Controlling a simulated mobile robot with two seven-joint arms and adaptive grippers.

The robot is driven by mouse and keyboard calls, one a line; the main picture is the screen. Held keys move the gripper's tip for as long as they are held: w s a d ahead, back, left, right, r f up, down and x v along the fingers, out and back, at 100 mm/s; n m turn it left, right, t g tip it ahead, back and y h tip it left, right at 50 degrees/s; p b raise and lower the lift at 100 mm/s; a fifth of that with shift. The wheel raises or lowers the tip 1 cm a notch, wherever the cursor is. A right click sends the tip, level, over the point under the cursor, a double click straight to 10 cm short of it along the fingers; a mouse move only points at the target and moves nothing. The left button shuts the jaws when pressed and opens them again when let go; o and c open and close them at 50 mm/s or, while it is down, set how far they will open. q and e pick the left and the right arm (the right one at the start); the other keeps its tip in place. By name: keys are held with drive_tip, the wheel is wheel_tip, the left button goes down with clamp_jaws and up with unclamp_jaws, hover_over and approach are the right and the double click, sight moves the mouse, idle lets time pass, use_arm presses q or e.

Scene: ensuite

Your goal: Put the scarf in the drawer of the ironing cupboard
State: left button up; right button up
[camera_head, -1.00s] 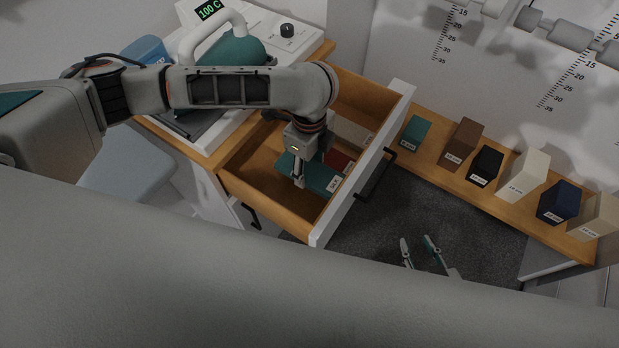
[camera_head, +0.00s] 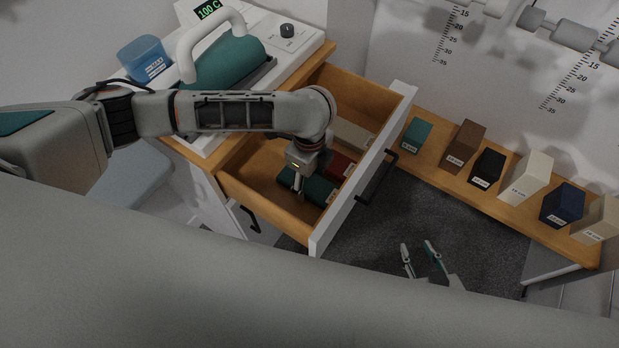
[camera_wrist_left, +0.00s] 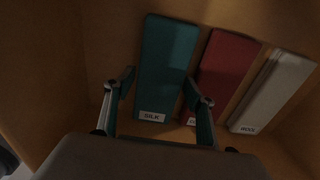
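The scarf is a flat teal folded piece (camera_head: 319,191), and its label reads SILK in the left wrist view (camera_wrist_left: 165,65). It lies inside the open wooden drawer (camera_head: 262,205) of the ironing cupboard, beside a red piece (camera_head: 341,165). My left gripper (camera_head: 298,186) reaches down into the drawer over the scarf and partly hides it. In the left wrist view its two fingers (camera_wrist_left: 160,92) are spread apart, one on each side of the scarf, with no visible grip on it. My right gripper (camera_head: 424,250) is open and empty over the dark floor.
A pale piece (camera_head: 354,134) lies beyond the red one in the drawer. The white drawer front (camera_head: 345,205) has a dark handle. On the cupboard top stand a teal iron (camera_head: 228,62) and a blue container (camera_head: 146,60). Several coloured blocks line a wooden shelf (camera_head: 443,172) at right.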

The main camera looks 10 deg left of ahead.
sight(310, 183)
use_arm(q)
drive_tip(key=shift+r, duration=0.1)
wheel_tip(310, 183, up, 12)
drive_tip(key=p, duration=0.3)
idle(0.3)
idle(0.4)
